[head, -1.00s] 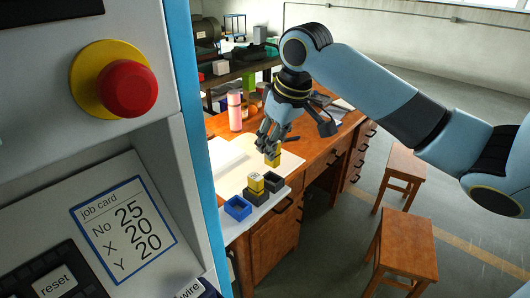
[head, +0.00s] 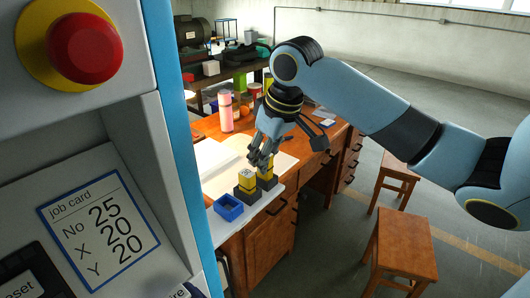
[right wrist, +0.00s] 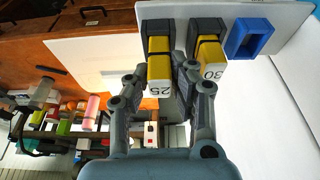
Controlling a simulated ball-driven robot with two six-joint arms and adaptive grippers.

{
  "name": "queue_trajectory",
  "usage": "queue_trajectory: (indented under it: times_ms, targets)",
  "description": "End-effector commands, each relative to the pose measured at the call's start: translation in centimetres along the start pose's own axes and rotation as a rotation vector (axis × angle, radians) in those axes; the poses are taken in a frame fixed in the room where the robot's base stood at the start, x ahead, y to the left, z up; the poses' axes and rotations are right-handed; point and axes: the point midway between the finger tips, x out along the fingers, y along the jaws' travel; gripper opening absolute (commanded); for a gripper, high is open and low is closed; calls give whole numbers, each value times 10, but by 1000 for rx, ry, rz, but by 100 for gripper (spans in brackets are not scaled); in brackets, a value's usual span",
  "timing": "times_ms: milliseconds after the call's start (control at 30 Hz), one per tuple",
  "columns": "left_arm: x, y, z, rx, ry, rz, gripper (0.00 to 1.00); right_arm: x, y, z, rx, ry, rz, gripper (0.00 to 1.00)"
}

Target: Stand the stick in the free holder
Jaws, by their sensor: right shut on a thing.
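My right gripper (head: 264,147) is shut on a yellow stick (head: 267,173) and holds it upright at a dark holder (head: 273,183). In the right wrist view my right gripper (right wrist: 157,76) has its fingers on both sides of this stick (right wrist: 159,68), which reads 25. Its lower end lines up with the dark holder (right wrist: 166,26); I cannot tell how deep it sits. A second yellow stick (head: 246,174), marked 30 (right wrist: 211,56), stands in the neighbouring dark holder (head: 246,191). My left gripper is out of view.
An empty blue open box (head: 229,208) sits on the same light board (head: 258,207), beside the dark holders. A pink cylinder (head: 226,112) stands farther back on the wooden desk (head: 208,126). A machine panel with a job card (head: 101,230) reading No 25 fills the left.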

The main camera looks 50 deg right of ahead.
Motion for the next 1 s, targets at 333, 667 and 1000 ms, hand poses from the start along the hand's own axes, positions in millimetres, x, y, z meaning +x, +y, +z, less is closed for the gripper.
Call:
queue_trajectory:
  times_ms: [333,667,1000]
  targets:
    - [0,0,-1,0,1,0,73,0,0,0,0,0,1,44]
    - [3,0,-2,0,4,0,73,-17,1,-5,-2,4,4,44]
    - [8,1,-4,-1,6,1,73,-95,2,-4,-3,3,7,44]
